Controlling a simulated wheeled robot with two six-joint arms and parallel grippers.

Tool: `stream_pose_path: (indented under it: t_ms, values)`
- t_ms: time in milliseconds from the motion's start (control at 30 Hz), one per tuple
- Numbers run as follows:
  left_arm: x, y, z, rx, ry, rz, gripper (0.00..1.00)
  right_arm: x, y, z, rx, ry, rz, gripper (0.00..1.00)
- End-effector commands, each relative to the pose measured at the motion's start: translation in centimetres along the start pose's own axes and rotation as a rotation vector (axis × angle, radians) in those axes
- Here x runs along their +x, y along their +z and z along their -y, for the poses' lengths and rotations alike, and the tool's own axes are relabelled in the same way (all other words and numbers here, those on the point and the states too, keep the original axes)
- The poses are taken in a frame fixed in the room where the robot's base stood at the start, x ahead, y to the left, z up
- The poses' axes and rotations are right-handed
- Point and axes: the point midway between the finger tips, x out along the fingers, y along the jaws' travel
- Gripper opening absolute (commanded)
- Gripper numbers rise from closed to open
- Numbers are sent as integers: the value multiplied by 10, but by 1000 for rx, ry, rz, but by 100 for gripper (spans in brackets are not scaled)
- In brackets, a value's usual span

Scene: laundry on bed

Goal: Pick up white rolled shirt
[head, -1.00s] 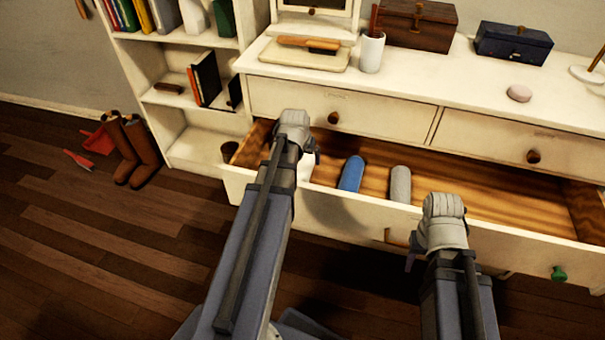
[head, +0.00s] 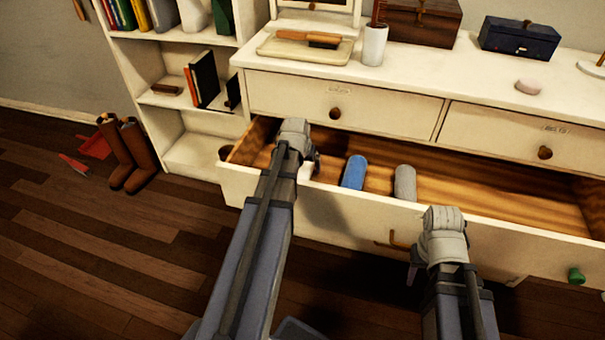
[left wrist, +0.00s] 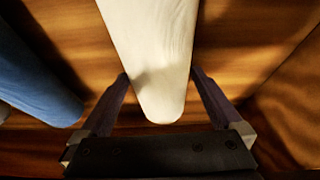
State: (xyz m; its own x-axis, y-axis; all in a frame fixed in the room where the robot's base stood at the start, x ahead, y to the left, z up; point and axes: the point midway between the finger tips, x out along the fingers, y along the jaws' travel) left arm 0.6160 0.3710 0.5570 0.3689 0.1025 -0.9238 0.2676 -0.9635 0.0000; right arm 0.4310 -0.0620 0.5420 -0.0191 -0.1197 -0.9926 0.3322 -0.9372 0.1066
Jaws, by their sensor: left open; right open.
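The white rolled shirt (left wrist: 155,60) lies in the open drawer, and its rounded end is between the fingers of my left gripper (left wrist: 165,105) in the left wrist view. The fingers are open, one on each side of the roll. In the head view only a small bit of the white roll (head: 307,172) shows beside my left gripper (head: 300,160), which hides the rest. My right gripper (head: 418,265) is in front of the dresser, outside the drawer, holding nothing that I can see; its fingers are mostly hidden.
A blue roll (head: 354,172) and a grey roll (head: 404,184) lie to the right in the drawer (head: 500,195). The drawer's right part is empty. The drawer front (head: 340,213) runs beneath my left arm. The dresser top (head: 440,80) holds several items.

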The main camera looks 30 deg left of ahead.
Motion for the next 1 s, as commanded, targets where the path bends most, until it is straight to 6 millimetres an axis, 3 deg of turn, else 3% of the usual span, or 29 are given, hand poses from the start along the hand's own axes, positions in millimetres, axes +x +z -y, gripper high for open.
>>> stream_pose_path:
  t_ms: [67,167,833,1000]
  values:
    - [-1,0,0,0,0,0,100,-1,0,0,0,0,0,50]
    - [-1,0,0,0,0,0,90,-1,0,0,0,0,0,50]
    - [-1,0,0,0,0,0,14,-1,0,0,0,0,0,50]
    - [-1,0,0,0,0,0,13,-1,0,0,0,0,0,50]
